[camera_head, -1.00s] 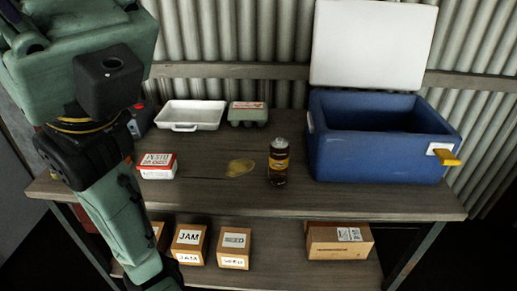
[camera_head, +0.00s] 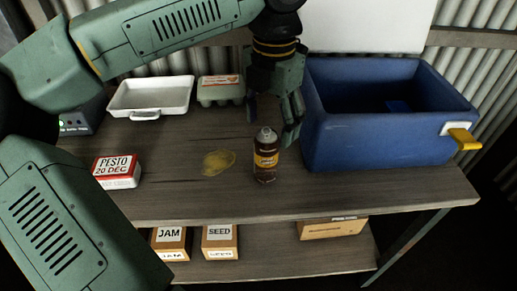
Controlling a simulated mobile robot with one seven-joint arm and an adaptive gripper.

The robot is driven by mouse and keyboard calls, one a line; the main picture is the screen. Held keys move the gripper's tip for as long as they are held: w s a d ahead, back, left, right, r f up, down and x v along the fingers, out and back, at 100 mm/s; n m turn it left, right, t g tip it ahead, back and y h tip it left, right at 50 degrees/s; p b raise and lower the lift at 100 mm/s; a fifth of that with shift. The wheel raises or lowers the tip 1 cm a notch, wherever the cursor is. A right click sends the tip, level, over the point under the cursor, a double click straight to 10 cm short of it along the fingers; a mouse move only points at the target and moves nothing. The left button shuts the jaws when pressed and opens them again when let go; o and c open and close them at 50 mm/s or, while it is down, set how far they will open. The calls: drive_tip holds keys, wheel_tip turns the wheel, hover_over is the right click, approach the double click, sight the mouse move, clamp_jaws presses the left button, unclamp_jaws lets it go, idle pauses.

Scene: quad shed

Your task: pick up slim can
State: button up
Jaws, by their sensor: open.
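The slim can (camera_head: 265,160) is dark brown with a yellow-orange band and a pale grey top. It stands upright on the wooden bench, left of the blue cooler. My gripper (camera_head: 270,128) hangs from above, just behind the can, with its fingers pointing down. The fingers are spread, and nothing shows between them. One finger comes down close to the can's right side; I cannot tell whether it touches. The can's lower part is in clear view.
The blue cooler (camera_head: 380,146) with its white lid raised stands close on the right. A white tray (camera_head: 150,112), an egg carton (camera_head: 220,98) and a pesto tub (camera_head: 117,182) are on the left. A yellowish stain (camera_head: 218,162) marks the bench (camera_head: 190,197). Boxes sit on the shelf below.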

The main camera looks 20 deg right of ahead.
sight(271, 136)
wheel_tip(271, 136, down, 4)
drive_tip(key=shift+s+f, duration=0.1)
drive_tip(key=shift+f, duration=0.1)
drive_tip(key=shift+w+a+f+p, duration=0.15)
drive_tip(key=shift+f+p, duration=0.4)
drive_tip(key=shift+f, duration=0.8)
drive_tip(key=shift+w+a+f+p, duration=0.1)
drive_tip(key=shift+f+p, duration=0.45)
drive_tip(key=shift+f, duration=0.75)
drive_tip(key=shift+c, duration=0.4)
drive_tip(key=shift+r, duration=0.1)
clamp_jaws()
